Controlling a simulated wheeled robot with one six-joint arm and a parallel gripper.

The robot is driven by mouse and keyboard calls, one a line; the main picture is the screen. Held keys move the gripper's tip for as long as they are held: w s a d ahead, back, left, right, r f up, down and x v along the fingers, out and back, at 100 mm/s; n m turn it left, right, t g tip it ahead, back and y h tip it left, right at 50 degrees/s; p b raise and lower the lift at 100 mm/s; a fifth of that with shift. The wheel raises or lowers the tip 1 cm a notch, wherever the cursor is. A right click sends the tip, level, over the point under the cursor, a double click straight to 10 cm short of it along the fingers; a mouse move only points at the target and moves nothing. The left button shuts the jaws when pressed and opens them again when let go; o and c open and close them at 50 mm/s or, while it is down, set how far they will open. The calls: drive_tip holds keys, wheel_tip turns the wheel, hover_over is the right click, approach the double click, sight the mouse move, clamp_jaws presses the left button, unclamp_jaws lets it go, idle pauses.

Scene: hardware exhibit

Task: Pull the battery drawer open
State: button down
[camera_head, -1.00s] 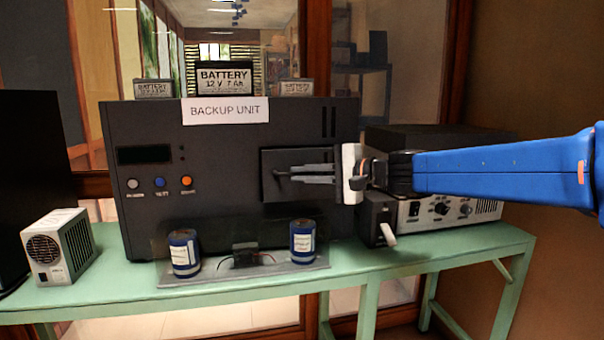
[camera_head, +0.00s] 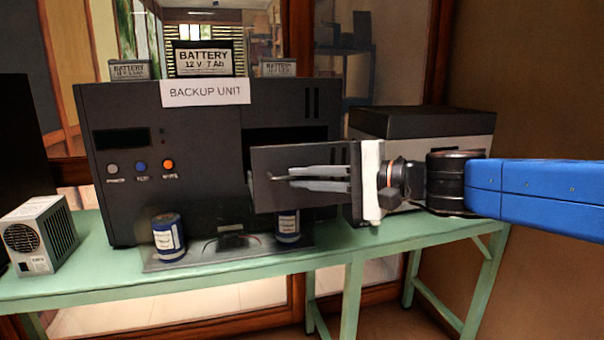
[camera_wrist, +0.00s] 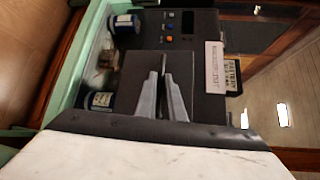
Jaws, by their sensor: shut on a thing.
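The backup unit (camera_head: 110,200) is a large dark box on the green table, with a white label on top. Its battery drawer (camera_head: 300,156) has a flat dark front panel, which stands out from the unit's face. A dark opening (camera_head: 290,135) shows above and behind the panel. My gripper (camera_head: 276,179) reaches in from the right and is shut on the drawer's handle, which the fingers mostly hide. In the wrist view the fingers (camera_wrist: 163,82) converge over the drawer front (camera_wrist: 133,72).
Two blue cylinders (camera_head: 168,238) stand on a plate in front of the unit; the right one (camera_head: 288,230) is partly hidden below the drawer. Batteries (camera_head: 204,60) sit on top. A small vented box (camera_head: 38,236) is at left, and another device (camera_head: 425,125) at right.

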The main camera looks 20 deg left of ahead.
drive_tip(key=shift+s, duration=0.1)
drive_tip(key=c, duration=1.9)
unclamp_jaws()
drive_tip(key=shift+d, duration=0.1)
drive_tip(key=shift+o, duration=0.2)
drive_tip(key=v, duration=1.7)
drive_tip(key=shift+d, duration=0.15)
drive_tip(key=shift+f, duration=0.1)
